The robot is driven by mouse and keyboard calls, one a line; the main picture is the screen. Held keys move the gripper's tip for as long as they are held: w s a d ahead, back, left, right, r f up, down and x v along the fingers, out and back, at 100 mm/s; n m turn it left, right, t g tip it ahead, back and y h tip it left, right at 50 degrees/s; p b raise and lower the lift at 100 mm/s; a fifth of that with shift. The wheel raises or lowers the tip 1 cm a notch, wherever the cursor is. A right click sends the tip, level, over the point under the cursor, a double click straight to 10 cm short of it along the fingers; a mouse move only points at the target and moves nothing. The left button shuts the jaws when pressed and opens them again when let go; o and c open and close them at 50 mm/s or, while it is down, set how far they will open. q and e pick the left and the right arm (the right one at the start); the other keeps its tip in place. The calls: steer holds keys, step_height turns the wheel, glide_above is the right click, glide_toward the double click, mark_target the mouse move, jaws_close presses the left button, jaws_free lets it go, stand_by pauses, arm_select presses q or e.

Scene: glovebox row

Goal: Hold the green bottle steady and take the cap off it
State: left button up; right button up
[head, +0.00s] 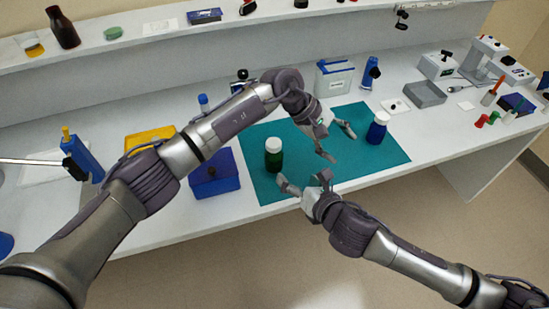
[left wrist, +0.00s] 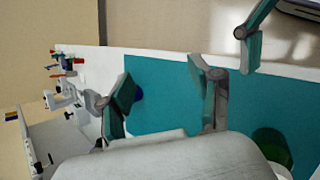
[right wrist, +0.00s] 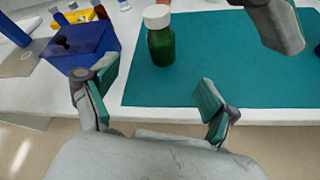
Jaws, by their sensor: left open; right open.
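The green bottle (head: 274,161) stands upright on the teal mat with its white cap (head: 273,144) on. In the right wrist view the bottle (right wrist: 161,47) and its cap (right wrist: 156,15) stand beyond the open fingers. My right gripper (head: 305,181) is open and empty at the mat's front edge, in front and to the right of the bottle, apart from it. My left gripper (head: 338,143) is open and empty above the mat, right of the bottle. In the left wrist view, part of the green bottle (left wrist: 272,148) shows at the lower right, partly hidden.
A blue bottle with a white cap (head: 377,130) stands at the mat's right. A blue box (head: 214,178) is left of the teal mat (head: 390,158), with a yellow tray (head: 150,138) behind it. Racks and instruments fill the bench's back and right.

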mark_target(279, 160)
arm_select(q)
steer(key=w+a+m+y, duration=0.1)
steer(key=w+a+y, duration=0.1)
steer(key=a, duration=0.3)
steer(key=w+a+r+m+y, duration=0.1)
steer(key=w+a+y, duration=0.1)
steer(key=a, duration=0.3)
steer(key=w+a+m+t+y, duration=0.1)
steer(key=w+a+y, duration=0.1)
steer(key=a+y, duration=0.2)
steer(key=shift+w+a+r, duration=0.3)
steer(key=shift+w+a, duration=0.05)
steer(key=shift+a, duration=0.15)
steer(key=shift+a+r, duration=0.15)
steer(key=shift+a, duration=0.1)
arm_select(e)
steer(key=w+a+f+n, duration=0.2)
steer(key=w, duration=0.2)
steer(key=w+a+f+n, duration=0.2)
steer(key=w, duration=0.2)
steer(key=w+a+f+n, duration=0.1)
steer(key=w+a+f, duration=0.1)
steer(key=w, duration=0.2)
steer(key=shift+w+n+y, duration=0.3)
steer(key=shift+n+y, duration=0.1)
arm_select(q)
steer(key=shift+d, duration=0.1)
arm_select(e)
steer(key=shift+r, duration=0.1)
jaws_close()
